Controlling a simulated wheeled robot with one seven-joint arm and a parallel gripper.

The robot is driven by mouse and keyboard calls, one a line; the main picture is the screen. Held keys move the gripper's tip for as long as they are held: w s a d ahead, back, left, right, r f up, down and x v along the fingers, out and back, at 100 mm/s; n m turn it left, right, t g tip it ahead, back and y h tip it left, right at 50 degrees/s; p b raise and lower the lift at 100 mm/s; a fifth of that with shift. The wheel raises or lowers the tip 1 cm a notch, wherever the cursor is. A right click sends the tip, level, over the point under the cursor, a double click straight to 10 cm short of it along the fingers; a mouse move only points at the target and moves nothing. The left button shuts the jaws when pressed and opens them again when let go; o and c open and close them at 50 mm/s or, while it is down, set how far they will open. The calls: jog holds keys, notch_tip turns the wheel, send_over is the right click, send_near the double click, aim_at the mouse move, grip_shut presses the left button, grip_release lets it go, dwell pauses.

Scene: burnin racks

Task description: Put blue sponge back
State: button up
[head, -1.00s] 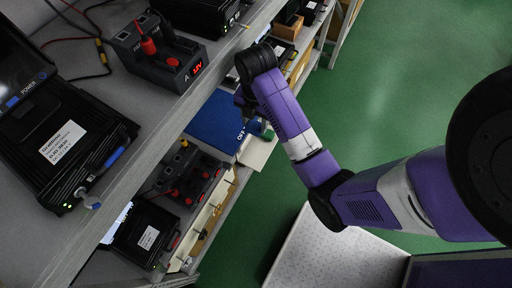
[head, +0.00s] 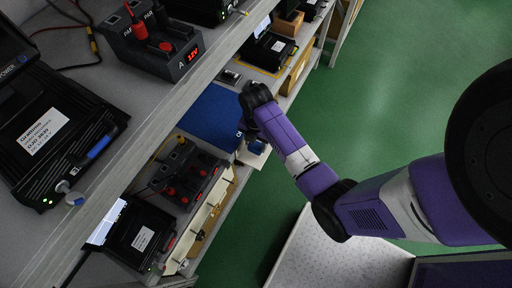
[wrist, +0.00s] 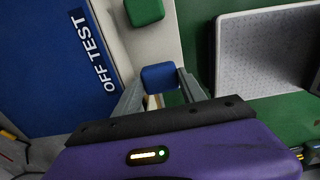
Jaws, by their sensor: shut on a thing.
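The blue sponge (wrist: 160,77) is a small rounded block. In the wrist view it sits between the two grey fingers of my gripper (wrist: 161,88), which is shut on it. A green sponge (wrist: 144,11) lies ahead of it on a pale strip (wrist: 152,45). In the head view my gripper (head: 248,138) is at the front edge of the lower shelf, by the blue mat; the fingers are small and partly hidden there. I cannot tell whether the blue sponge touches the surface below it.
The blue mat (wrist: 50,60) marked "OFF TEST" lies to the left of the sponge. A power supply (head: 188,178) and a black device (head: 140,238) stand nearer on the lower shelf. The upper shelf edge (head: 150,130) overhangs them. A grey speckled top (head: 330,255) is at lower right.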

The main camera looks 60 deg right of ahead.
aim_at(256, 145)
jog(key=shift+f, duration=1.8)
jog(key=o, duration=0.9)
jog(key=shift+f, duration=0.1)
